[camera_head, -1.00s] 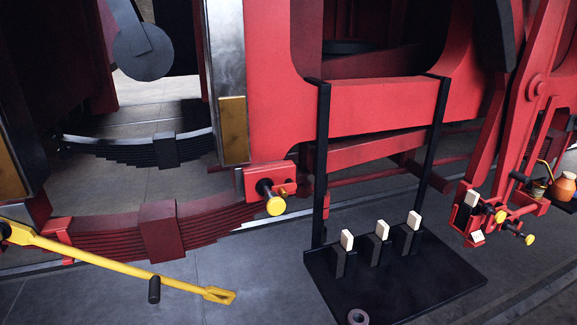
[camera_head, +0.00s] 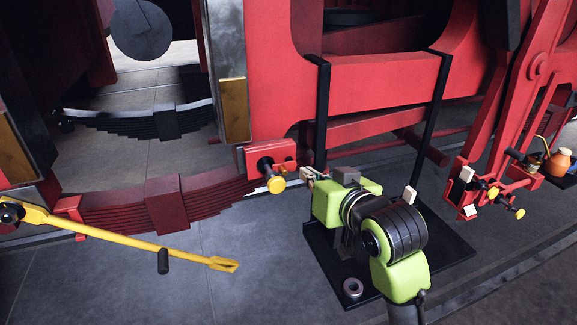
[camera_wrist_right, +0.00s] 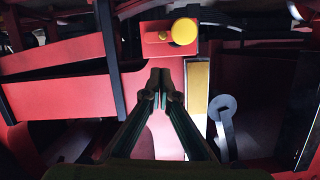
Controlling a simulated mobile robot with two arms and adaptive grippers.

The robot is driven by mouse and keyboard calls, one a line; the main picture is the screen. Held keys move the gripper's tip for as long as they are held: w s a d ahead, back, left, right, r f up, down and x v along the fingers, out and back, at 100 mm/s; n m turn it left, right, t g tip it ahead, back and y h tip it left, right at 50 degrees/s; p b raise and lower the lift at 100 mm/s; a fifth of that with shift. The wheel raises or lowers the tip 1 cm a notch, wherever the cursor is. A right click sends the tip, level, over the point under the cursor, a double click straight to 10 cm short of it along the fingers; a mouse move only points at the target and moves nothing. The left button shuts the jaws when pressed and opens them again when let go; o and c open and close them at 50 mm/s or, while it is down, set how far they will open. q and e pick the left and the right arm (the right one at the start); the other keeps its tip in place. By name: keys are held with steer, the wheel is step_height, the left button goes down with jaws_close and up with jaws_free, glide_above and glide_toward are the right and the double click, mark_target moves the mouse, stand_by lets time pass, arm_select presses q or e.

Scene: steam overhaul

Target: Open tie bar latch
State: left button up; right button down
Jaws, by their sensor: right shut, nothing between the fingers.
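A red bracket (camera_head: 285,152) on the red frame carries a black plunger with a yellow knob (camera_head: 278,185), left of centre in the head view. In the right wrist view the bracket (camera_wrist_right: 153,43) and its yellow knob (camera_wrist_right: 184,31) show at the top. I cannot tell for sure whether this is the tie bar latch. My right gripper (camera_head: 307,174) is shut and empty, just right of the knob and apparently apart from it. In the right wrist view its fingertips (camera_wrist_right: 160,82) meet below the bracket. My left gripper is not in view.
A yellow lever (camera_head: 130,241) reaches in from the left. More yellow knobs (camera_head: 519,213) and an orange pot (camera_head: 558,162) are at right. The floor at front left is clear.

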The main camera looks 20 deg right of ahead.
steer(key=shift+w+d+r+t, duration=0.1)
steer(key=shift+r+t, duration=0.05)
steer(key=shift+r, duration=0.45)
steer(key=shift+w+r+t, duration=0.1)
steer(key=shift+r+t, duration=0.05)
steer(key=shift+r, duration=0.45)
steer(key=shift+w, duration=0.15)
steer(key=p, duration=0.4)
glide_above(289, 166)
steer(key=s, duration=0.4)
step_height(289, 166, down, 2)
steer(key=f, duration=0.1)
steer(key=a+f, duration=0.1)
steer(key=f, duration=0.1)
steer(key=shift+a+p, duration=0.15)
steer(key=shift+p, duration=0.15)
steer(key=shift+s+a+f, duration=0.1)
steer(key=shift+s+f, duration=0.05)
steer(key=shift+f, duration=0.5)
